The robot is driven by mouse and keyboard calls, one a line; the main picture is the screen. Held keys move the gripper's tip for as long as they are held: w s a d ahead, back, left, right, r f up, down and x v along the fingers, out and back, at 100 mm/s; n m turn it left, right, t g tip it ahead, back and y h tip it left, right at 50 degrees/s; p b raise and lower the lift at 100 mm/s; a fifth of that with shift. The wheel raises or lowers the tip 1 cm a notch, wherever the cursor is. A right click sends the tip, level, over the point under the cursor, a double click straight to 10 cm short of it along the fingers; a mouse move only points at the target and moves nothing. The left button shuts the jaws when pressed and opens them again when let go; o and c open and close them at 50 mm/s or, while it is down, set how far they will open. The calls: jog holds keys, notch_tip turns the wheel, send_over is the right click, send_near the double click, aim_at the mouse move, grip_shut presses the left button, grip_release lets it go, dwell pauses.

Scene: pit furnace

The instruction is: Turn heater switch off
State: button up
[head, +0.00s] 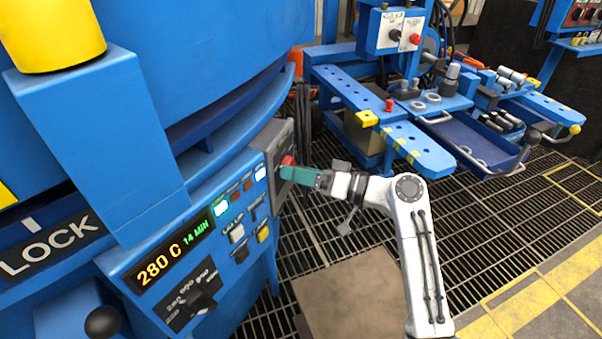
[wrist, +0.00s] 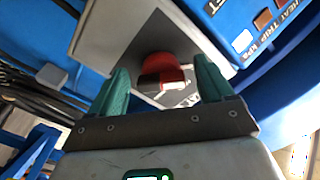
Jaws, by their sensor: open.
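The red switch knob (head: 288,161) sits on a grey switch box (head: 272,138) at the right end of the furnace's blue control panel. In the wrist view the red knob (wrist: 160,70) is in the middle, with a dark front part, on the box's grey plate (wrist: 118,50). My gripper (head: 286,172) is at the box with its green fingers toward the knob. In the wrist view my gripper (wrist: 161,74) is open, one finger on each side of the knob, with a gap visible beside it. Lettering on the plate is partly hidden by the knob and finger.
The panel has a lit display (head: 172,254) reading 280 C and 14 MIN, a black dial (head: 196,300) and several small buttons. A blue workbench (head: 400,140) with tools stands at the back right. Dark cables (wrist: 45,90) run left of the box. The grated floor at right is open.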

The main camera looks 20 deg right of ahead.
jog(key=shift+d, duration=0.1)
jog(key=p+v, duration=0.2)
jog(key=v, duration=0.8)
jog(key=shift+s+d, duration=0.25)
jog(key=shift+s, duration=0.05)
